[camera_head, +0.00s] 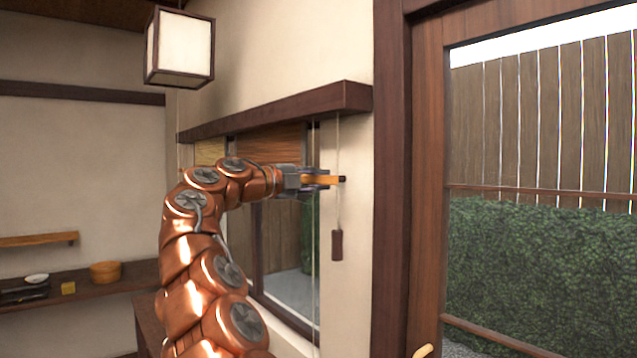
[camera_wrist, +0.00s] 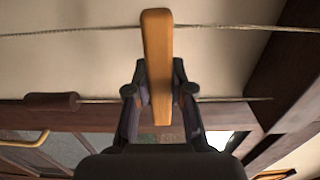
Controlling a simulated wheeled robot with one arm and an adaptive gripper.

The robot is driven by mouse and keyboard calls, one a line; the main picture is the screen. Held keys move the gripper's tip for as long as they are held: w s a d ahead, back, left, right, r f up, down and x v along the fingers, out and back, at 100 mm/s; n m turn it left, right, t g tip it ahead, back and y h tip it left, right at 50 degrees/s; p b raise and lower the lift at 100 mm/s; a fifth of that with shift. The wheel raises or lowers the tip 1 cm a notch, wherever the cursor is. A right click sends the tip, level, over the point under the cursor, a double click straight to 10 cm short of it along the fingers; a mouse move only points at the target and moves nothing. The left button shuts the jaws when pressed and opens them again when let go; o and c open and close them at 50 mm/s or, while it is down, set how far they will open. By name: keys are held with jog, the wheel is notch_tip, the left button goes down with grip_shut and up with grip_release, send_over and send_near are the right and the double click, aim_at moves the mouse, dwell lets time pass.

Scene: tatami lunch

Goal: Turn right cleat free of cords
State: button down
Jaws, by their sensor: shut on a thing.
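My gripper (camera_head: 322,179) is shut on a light wooden cleat by the wall right of the window. The cleat (camera_wrist: 157,60) fills the wrist view's upper middle between both fingers; it also shows as an orange bar in the head view (camera_head: 320,180). A pale cord (camera_wrist: 60,32) crosses the top of the wrist view and passes behind the cleat. A second cord (camera_wrist: 225,100) runs lower, behind my fingers, and carries a brown pull (camera_wrist: 50,101). The pull hangs below my gripper in the head view (camera_head: 337,246). Whether either cord touches the cleat cannot be told.
A dark wooden ledge (camera_head: 275,113) juts from the wall above my gripper. A hanging lantern (camera_head: 180,47) is at upper left. A dark door frame (camera_head: 392,200) stands to the right. A low shelf (camera_head: 105,282) with small items is at left.

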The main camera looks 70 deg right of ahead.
jog(key=shift+w+f+n+b, duration=0.1)
jog(key=shift+f+n+b, duration=0.1)
jog(key=shift+n+b, duration=1.25)
jog(key=shift+b, duration=0.35)
jog(key=shift+n, duration=0.25)
jog(key=shift+n+b, duration=0.5)
jog(key=shift+n, duration=0.5)
jog(key=n, duration=0.2)
jog(key=shift+n+b, duration=0.3)
jog(key=n, duration=0.4)
jog(key=shift+n, duration=0.4)
jog(key=n, duration=0.4)
jog(key=shift+r+n+p, duration=0.15)
jog(key=shift+n+p, duration=0.2)
jog(key=shift+n, duration=0.05)
